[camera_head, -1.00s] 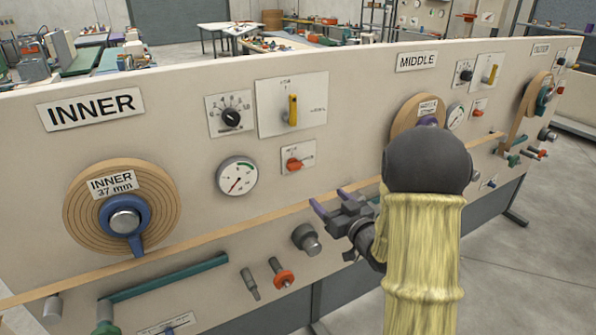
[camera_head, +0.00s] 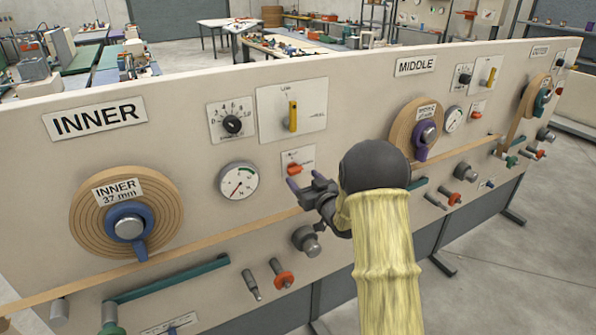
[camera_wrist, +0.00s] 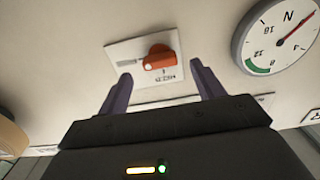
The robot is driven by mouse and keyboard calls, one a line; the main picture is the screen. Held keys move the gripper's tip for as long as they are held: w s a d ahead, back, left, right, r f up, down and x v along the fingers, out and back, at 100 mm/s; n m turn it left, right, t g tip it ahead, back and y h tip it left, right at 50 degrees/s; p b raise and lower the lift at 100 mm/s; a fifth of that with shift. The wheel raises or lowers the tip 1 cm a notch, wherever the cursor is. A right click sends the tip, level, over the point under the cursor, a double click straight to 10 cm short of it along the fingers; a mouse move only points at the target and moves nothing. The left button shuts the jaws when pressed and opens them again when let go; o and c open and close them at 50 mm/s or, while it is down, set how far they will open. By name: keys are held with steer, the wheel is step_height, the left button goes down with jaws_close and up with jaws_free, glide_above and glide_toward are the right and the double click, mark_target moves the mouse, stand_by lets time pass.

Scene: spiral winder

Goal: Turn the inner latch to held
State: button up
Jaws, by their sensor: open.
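The inner latch is an orange-red knob (camera_head: 297,168) on a small white plate below the yellow lever in the INNER section. In the wrist view the latch knob (camera_wrist: 160,58) lies beyond the fingertips and roughly between them. A white dot marks its lower left end there, and a small, upside-down word, apparently HELD, is beside it. My gripper (camera_head: 305,182) is open and empty, in front of the panel just below the latch plate. In the wrist view my gripper (camera_wrist: 161,76) has its two purple fingers spread on either side of the knob's line, apart from it.
A pressure gauge (camera_head: 238,181) is left of the latch, and a yellow lever (camera_head: 292,115) is above it. A wooden strip (camera_head: 225,230) runs along the panel below. A grey knob (camera_head: 305,240) sits under my gripper. The INNER spool (camera_head: 85,215) is at the left.

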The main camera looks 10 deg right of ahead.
mark_target(297, 173)
steer(key=shift+p+x, duration=0.4)
steer(key=shift+x, duration=1.75)
steer(key=shift+c, duration=0.5)
steer(key=c, duration=0.9)
